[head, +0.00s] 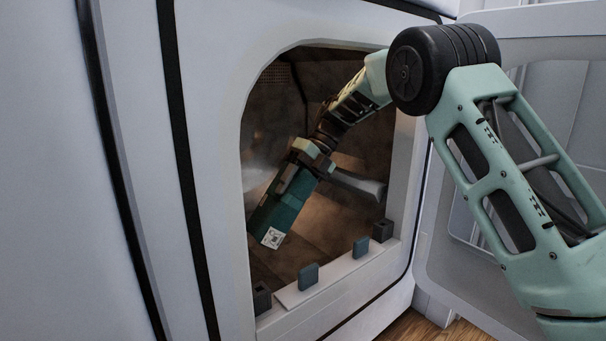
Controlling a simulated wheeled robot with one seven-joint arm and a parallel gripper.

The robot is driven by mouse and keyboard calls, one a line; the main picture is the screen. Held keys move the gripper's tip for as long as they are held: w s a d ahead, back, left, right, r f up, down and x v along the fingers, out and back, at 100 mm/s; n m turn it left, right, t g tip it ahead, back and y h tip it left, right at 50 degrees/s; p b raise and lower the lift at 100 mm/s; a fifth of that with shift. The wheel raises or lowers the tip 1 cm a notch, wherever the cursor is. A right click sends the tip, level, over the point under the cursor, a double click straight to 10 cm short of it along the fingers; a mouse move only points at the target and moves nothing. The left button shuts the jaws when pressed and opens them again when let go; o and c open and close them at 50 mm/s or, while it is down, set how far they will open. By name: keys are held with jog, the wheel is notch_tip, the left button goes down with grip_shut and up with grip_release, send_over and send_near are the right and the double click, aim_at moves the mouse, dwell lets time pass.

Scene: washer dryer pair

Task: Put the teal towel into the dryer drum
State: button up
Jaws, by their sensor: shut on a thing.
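The dryer drum (352,228) is seen through its open front, with brown, dim inner walls. My arm reaches in through the opening, and my gripper (288,186) is inside the drum, pointing down and to the left. It is shut on the teal towel (289,205), which shows as a narrow dark teal piece at the jaws. A pale patterned square shows at its lower end; I cannot tell whether it belongs to the towel or the gripper. The towel appears above the drum floor, but contact is unclear.
The dryer's white front frame (222,130) surrounds the opening. Small grey-blue blocks (308,276) stand along the lower sill. The open door (436,240) is at the right, behind my arm. A pale fin (362,186) crosses the drum beside my gripper. Wood floor shows at the bottom.

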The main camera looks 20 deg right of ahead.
jog(key=shift+w+a+f, duration=0.15)
jog(key=shift+w+f, duration=0.15)
jog(key=shift+w, duration=0.15)
jog(key=o, duration=1.3)
jog(key=shift+c, duration=0.2)
jog(key=shift+s+d+r+b, duration=0.15)
jog(key=shift+s+d+b, duration=0.05)
jog(key=shift+s+b, duration=0.4)
jog(key=s+r+b, duration=0.1)
jog(key=s, duration=0.1)
jog(key=s+d+r+b, duration=0.1)
jog(key=b, duration=0.1)
jog(key=s+d+r+b, duration=0.1)
jog(key=s+b, duration=0.1)
jog(key=shift+s+r, duration=0.25)
jog(key=shift+s, duration=0.1)
jog(key=s+d, duration=0.3)
jog(key=s, duration=0.8)
jog(key=s+d+r, duration=0.1)
jog(key=s+d, duration=0.3)
jog(key=s, duration=0.7)
jog(key=shift+s+p, duration=0.15)
jog(key=shift+p, duration=0.2)
